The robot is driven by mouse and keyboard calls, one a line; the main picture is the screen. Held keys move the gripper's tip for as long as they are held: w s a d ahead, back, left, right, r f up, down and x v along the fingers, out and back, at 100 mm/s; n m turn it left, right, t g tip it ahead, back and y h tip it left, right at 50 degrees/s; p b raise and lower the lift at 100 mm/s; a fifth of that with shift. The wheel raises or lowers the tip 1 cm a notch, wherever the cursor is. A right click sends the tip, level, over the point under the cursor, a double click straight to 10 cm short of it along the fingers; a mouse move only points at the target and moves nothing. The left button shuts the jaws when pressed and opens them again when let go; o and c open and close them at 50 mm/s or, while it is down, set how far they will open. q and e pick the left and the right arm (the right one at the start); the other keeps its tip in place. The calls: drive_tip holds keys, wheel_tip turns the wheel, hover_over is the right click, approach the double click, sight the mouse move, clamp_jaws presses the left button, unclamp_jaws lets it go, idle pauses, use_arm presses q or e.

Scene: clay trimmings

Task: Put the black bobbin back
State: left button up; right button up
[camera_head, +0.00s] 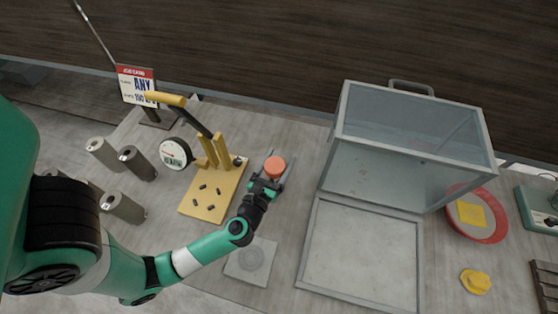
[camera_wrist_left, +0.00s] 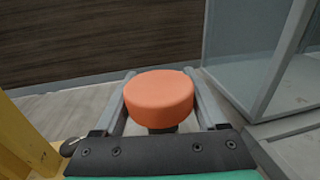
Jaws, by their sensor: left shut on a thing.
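My left gripper (camera_head: 270,179) is shut on an orange-capped round piece (camera_head: 275,165). In the left wrist view the orange cap (camera_wrist_left: 158,97) sits between the two fingers, with a short dark part below it. Whether it touches the surface below I cannot tell. No clearly black bobbin shows. The darkest of several grey cylinders at the left is a dark grey one (camera_head: 138,163). My right gripper is not in view.
A yellow lever press (camera_head: 213,170) with small black bits on its base stands left of my gripper. A glass-walled box (camera_head: 410,135) stands to the right, with a framed panel (camera_head: 360,250) before it. A red dish (camera_head: 478,229) lies further right.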

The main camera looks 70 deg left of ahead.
use_arm(q)
drive_tip(key=shift+f, duration=0.2)
drive_tip(key=o, duration=1.6)
drive_tip(key=shift+r, duration=0.1)
drive_tip(key=shift+c, duration=0.2)
drive_tip(key=shift+r, duration=0.1)
drive_tip(key=shift+s+d, duration=0.15)
drive_tip(key=v, duration=1.1)
drive_tip(key=shift+s+d, duration=0.2)
drive_tip(key=shift+s, duration=0.05)
drive_tip(key=shift+r, duration=0.1)
